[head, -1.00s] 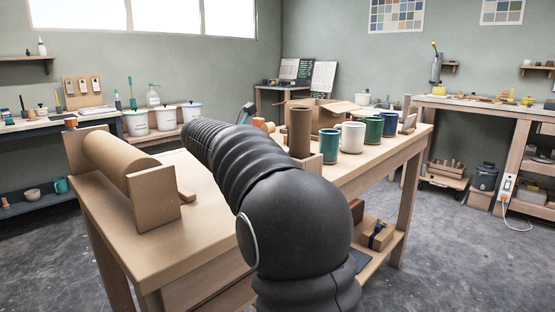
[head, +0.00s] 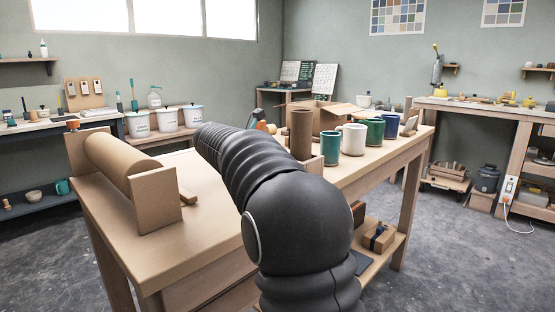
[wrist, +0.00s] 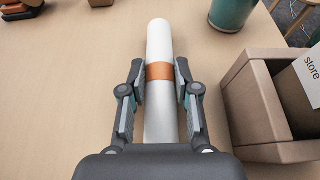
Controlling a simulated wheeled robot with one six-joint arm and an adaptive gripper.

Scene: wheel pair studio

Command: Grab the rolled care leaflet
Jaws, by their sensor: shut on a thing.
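The rolled care leaflet (wrist: 159,40) is a white tube with an orange band, lying along the pale wooden bench top in the wrist view. My gripper (wrist: 160,73) has a finger on each side of it at the orange band and is shut on it. The near end of the roll runs back between the fingers toward my palm, which hides it. In the head view my dark arm reaches over the bench and hides the leaflet and most of the gripper.
A wooden box (wrist: 240,108) with a card marked "store" stands close right of the gripper, and a teal mug (wrist: 231,12) stands beyond. In the head view, a brown paper roll (head: 118,162) sits left, a brown tube (head: 300,132) and several mugs right. An open carton (head: 337,110) stands behind.

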